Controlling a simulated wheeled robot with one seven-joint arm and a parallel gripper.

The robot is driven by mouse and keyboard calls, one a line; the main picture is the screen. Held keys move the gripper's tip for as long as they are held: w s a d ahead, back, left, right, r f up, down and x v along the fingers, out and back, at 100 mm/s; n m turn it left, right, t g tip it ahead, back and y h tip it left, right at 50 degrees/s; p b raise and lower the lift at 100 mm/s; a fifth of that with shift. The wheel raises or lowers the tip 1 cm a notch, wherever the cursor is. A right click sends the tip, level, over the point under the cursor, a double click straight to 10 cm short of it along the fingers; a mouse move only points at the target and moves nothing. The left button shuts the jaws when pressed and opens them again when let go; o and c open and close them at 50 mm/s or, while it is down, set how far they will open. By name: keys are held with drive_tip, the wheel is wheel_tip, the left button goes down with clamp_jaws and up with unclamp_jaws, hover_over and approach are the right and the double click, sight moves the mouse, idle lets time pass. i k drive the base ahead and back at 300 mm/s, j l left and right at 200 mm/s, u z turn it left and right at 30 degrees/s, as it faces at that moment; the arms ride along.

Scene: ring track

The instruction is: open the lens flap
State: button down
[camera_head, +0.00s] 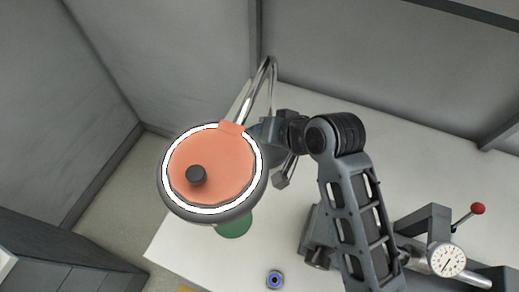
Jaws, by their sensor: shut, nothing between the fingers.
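The lens flap (222,160) is a round orange disc with a dark knob (196,176) near its lower left side. It lies flat over the lens, inside a bright white light ring set in a dark round lamp head (166,196). My gripper (281,183) is shut and empty, to the right of the lamp head and apart from the knob. Part of the gripper is hidden behind the lamp head and my wrist.
The white table (400,130) lies below. A green round thing (235,228) is partly hidden under the lamp head. A small blue and dark ring-shaped thing (274,280) is at the front. A dial gauge (446,260) and a red-knobbed lever (477,209) stand at the right.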

sight(211, 167)
drive_tip(key=k, duration=1)
